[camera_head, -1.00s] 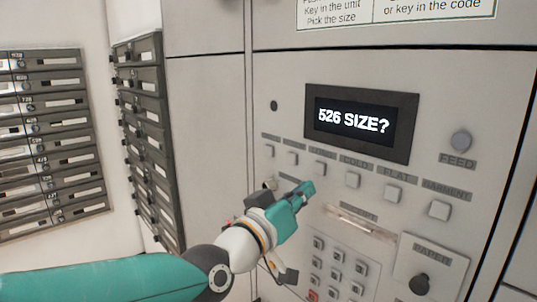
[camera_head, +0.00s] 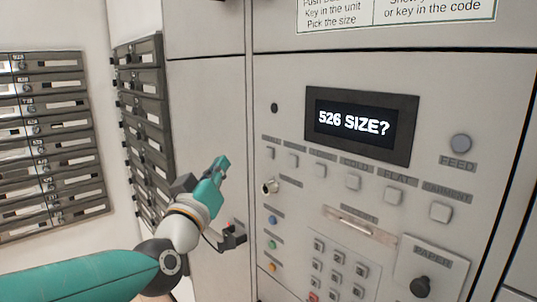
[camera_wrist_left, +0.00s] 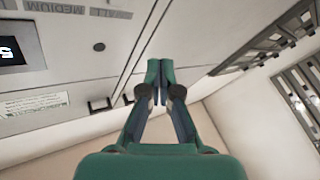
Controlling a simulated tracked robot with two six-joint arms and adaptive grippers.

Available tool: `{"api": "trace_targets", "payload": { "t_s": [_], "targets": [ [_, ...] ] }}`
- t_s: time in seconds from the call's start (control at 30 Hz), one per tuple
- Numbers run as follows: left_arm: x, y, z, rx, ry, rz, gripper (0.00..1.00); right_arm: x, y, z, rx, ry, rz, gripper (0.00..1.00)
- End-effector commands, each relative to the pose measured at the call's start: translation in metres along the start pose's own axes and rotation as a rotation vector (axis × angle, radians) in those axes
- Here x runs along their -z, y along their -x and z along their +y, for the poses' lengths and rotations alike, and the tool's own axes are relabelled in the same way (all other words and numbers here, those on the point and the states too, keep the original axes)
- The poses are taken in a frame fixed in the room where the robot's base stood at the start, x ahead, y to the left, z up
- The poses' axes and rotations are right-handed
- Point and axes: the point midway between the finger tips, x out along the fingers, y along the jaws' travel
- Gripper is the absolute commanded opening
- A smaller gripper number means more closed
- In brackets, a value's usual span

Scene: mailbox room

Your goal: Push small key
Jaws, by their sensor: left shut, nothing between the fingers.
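The small key is a pale square button (camera_head: 270,152) at the left end of the row of keys under the display. In the left wrist view the SMALL label (camera_wrist_left: 109,13) shows at the top edge, but its key is not in view. My left gripper (camera_head: 221,163) is shut and empty. It stands to the left of the small key, in front of the panel's left part, apart from the key in the picture. In the left wrist view its fingertips (camera_wrist_left: 158,70) are together. My right gripper is not in view.
The display (camera_head: 357,123) reads "526 SIZE?". More square keys run right, the last labelled GARMENT (camera_head: 440,211). A lock (camera_head: 270,187), several coloured buttons and a keypad (camera_head: 338,265) sit below. Mailbox racks (camera_head: 50,140) stand at the left.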

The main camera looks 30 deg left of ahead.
Motion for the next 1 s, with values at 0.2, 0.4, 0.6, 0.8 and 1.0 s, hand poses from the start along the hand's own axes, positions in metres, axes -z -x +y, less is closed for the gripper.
{"api": "trace_targets", "payload": {
  "t_s": [0.2, 0.4, 0.6, 0.8, 1.0],
  "targets": [
    [-0.004, -0.010, 0.006, -0.002, 0.000, -0.003, 0.00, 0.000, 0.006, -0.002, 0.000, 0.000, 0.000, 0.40],
    [-0.014, -0.029, 0.017, -0.002, 0.000, -0.004, 0.00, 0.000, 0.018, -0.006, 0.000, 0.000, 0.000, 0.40],
    [-0.026, -0.050, 0.029, -0.002, 0.000, -0.005, 0.00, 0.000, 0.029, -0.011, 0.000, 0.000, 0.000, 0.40],
    [-0.035, -0.065, 0.035, -0.002, 0.000, -0.001, 0.00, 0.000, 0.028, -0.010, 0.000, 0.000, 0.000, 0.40],
    [-0.037, -0.070, 0.038, -0.001, 0.000, 0.001, 0.00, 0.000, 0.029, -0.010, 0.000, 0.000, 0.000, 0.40]
  ]
}}
